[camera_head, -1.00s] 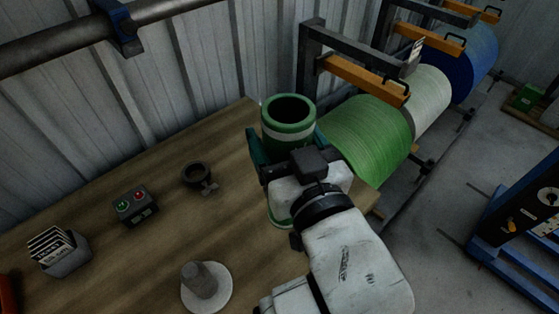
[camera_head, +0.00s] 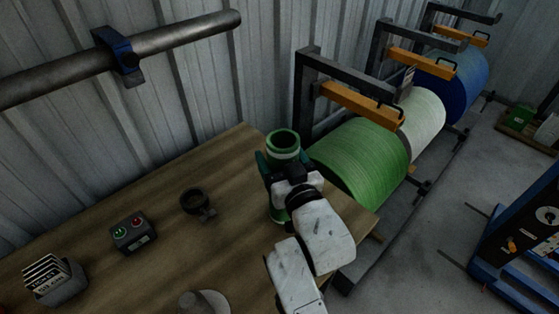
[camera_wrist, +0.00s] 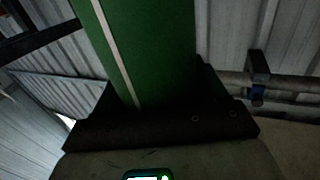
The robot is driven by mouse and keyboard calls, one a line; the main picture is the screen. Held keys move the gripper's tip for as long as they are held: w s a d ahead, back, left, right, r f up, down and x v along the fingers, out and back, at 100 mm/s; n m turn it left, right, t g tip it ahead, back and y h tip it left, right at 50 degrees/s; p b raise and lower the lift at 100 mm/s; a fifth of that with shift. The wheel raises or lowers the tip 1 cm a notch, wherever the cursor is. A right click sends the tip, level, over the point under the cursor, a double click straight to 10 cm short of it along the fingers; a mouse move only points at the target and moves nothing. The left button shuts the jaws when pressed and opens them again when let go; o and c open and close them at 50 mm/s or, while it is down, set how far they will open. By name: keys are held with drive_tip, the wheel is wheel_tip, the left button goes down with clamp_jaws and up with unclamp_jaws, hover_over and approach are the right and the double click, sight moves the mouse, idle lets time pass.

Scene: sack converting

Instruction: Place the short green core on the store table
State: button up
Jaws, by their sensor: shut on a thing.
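The green core (camera_head: 284,152), a hollow tube with a pale band near its top, stands upright in my gripper (camera_head: 284,167) in the head view. My gripper is shut around its side, with a teal finger showing at the left. In the wrist view the core (camera_wrist: 150,50) fills the upper middle, with its pale stripe running along it. The wooden table (camera_head: 165,205) lies below, and the core is over its right end. My arm and gripper hide part of the core's lower half, so I cannot tell whether its base touches the wood.
On the table are a dark ring-shaped holder (camera_head: 195,201), a button box (camera_head: 133,232), a card holder (camera_head: 54,280) and a grey spindle base (camera_head: 203,303). Green (camera_head: 362,160), white (camera_head: 424,115) and blue (camera_head: 455,77) rolls stand right. A pipe (camera_head: 180,42) runs along the wall.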

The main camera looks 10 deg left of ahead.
drive_tip(key=shift+f, duration=0.7)
drive_tip(key=shift+f, duration=0.15)
drive_tip(key=o, duration=1.7)
drive_tip(key=shift+o, duration=0.2)
drive_tip(key=v, duration=1.2)
drive_tip(key=shift+b, duration=0.45)
drive_tip(key=shift+s, duration=0.1)
